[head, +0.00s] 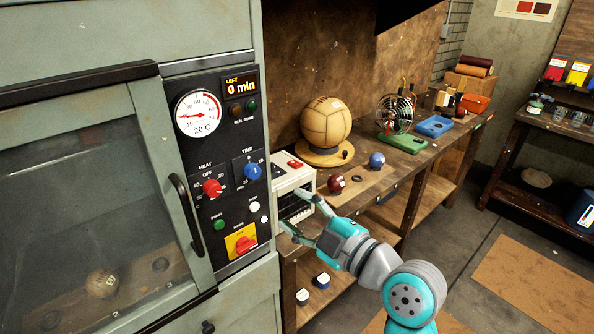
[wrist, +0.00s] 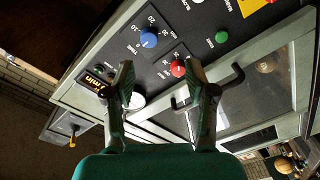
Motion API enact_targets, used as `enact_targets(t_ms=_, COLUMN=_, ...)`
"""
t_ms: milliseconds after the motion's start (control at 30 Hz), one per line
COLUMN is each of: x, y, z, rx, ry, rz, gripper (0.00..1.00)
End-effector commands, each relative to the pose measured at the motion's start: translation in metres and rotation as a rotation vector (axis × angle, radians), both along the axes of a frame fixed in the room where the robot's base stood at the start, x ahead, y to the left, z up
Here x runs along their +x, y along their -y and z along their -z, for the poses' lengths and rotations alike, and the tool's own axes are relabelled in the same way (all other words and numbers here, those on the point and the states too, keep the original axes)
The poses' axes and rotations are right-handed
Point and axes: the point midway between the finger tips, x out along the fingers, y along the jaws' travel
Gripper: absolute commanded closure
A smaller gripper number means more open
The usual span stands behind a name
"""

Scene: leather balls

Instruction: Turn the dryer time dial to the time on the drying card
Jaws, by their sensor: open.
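The blue time dial (head: 252,171) is on the dryer's black control panel (head: 226,130), right of the red heat dial (head: 212,188). Its pointer is too small to read surely. The display (head: 241,86) reads "LEFT 0 min". My gripper (head: 300,212) is open and empty, right of the panel and lower than the time dial, apart from it. In the wrist view, the blue dial (wrist: 148,38) lies beyond the fingertips of my gripper (wrist: 160,76), and the red dial (wrist: 178,68) shows between the fingers. I cannot make out a drying card in either view.
The dryer door handle (head: 186,212) juts out left of the panel. A yellow switch with a red knob (head: 243,243) and a green button (head: 219,224) sit below the dials. A white device (head: 293,177) and the workbench (head: 372,180) with balls stand to the right.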

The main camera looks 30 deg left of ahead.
Motion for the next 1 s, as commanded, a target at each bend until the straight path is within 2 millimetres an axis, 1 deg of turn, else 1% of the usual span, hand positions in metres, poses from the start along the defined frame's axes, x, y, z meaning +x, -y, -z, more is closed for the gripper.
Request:
enact_targets(t_ms=33, x=-0.002, y=-0.005, z=-0.010, rx=-0.004, ry=0.024, rz=-0.022, gripper=0.44)
enact_targets(t_ms=100, x=-0.004, y=-0.010, z=-0.018, rx=-0.012, ry=0.048, rz=-0.042, gripper=0.44)
enact_targets(t_ms=200, x=-0.005, y=-0.014, z=-0.022, rx=-0.016, ry=0.062, rz=-0.056, gripper=0.44)
enact_targets(t_ms=367, x=-0.002, y=-0.028, z=-0.023, rx=-0.016, ry=0.064, rz=-0.060, gripper=0.44)
enact_targets(t_ms=700, x=0.014, y=-0.084, z=-0.023, rx=-0.015, ry=0.062, rz=-0.059, gripper=0.44)
enact_targets(t_ms=800, x=0.018, y=-0.097, z=-0.022, rx=-0.016, ry=0.062, rz=-0.057, gripper=0.44)
enact_targets(t_ms=900, x=0.021, y=-0.107, z=-0.023, rx=-0.016, ry=0.063, rz=-0.057, gripper=0.44)
enact_targets(t_ms=1000, x=0.023, y=-0.113, z=-0.022, rx=-0.016, ry=0.062, rz=-0.057, gripper=0.44)
